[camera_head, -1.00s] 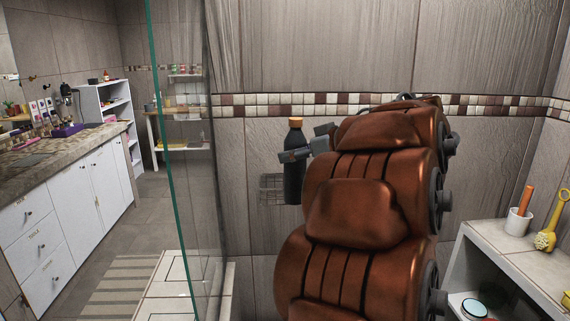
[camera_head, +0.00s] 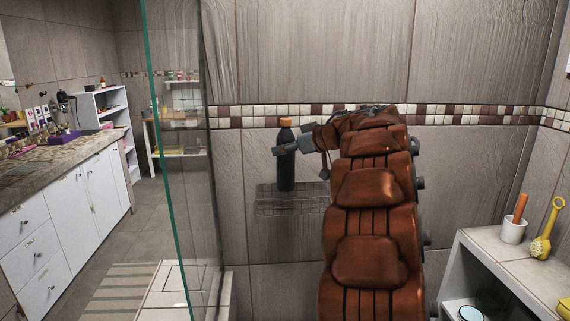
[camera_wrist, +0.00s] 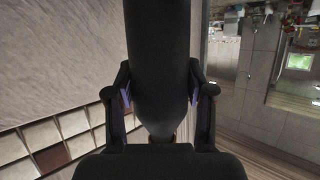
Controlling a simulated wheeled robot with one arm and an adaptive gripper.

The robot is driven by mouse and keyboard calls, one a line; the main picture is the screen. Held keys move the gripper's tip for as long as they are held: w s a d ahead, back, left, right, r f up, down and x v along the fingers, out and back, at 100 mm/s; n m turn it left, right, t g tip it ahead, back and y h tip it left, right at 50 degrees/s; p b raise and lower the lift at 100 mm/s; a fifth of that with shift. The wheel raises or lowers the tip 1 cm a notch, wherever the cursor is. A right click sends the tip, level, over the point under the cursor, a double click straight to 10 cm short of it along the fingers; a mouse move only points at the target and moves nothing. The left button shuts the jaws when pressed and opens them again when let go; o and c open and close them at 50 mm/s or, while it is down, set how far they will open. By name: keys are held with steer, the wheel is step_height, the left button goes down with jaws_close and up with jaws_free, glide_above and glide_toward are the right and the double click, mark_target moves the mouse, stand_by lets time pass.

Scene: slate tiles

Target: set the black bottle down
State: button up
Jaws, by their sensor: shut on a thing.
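The black bottle (camera_head: 287,172) has an orange-brown cap and stands upright in the head view, in front of the tiled wall. My gripper (camera_head: 286,148) is shut around its upper part, below the cap. The bottle's lower end shows just above or at the wire wall basket (camera_head: 292,207); I cannot tell whether it touches. In the wrist view the bottle (camera_wrist: 158,50) fills the middle, with a gripper finger on each side of it.
A glass panel (camera_head: 170,170) stands left of the basket. A low shelf unit (camera_head: 500,260) at the right holds a white cup (camera_head: 514,230) and a yellow brush (camera_head: 546,235). White cabinets (camera_head: 75,210) stand at the far left.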

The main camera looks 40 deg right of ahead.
mark_target(285, 167)
steer(key=shift+w+d+f, duration=0.25)
steer(key=shift+w+f, duration=0.15)
steer(key=shift+f, duration=0.7)
steer(key=shift+w+d+f, duration=0.3)
steer(key=shift+w+f, duration=0.05)
steer(key=shift+f, duration=0.75)
steer(key=shift+w+d+f, duration=0.25)
steer(key=shift+w+f, duration=0.15)
steer(key=shift+f, duration=0.7)
steer(key=shift+w+d+f, duration=0.1)
steer(key=shift+d+f, duration=0.05)
steer(key=shift+f, duration=0.15)
steer(key=o, duration=1.3)
steer(key=shift+f, duration=0.15)
steer(key=shift+o, duration=0.2)
steer(key=v, duration=1.2)
steer(key=shift+r+b, duration=0.2)
steer(key=shift+b, duration=0.25)
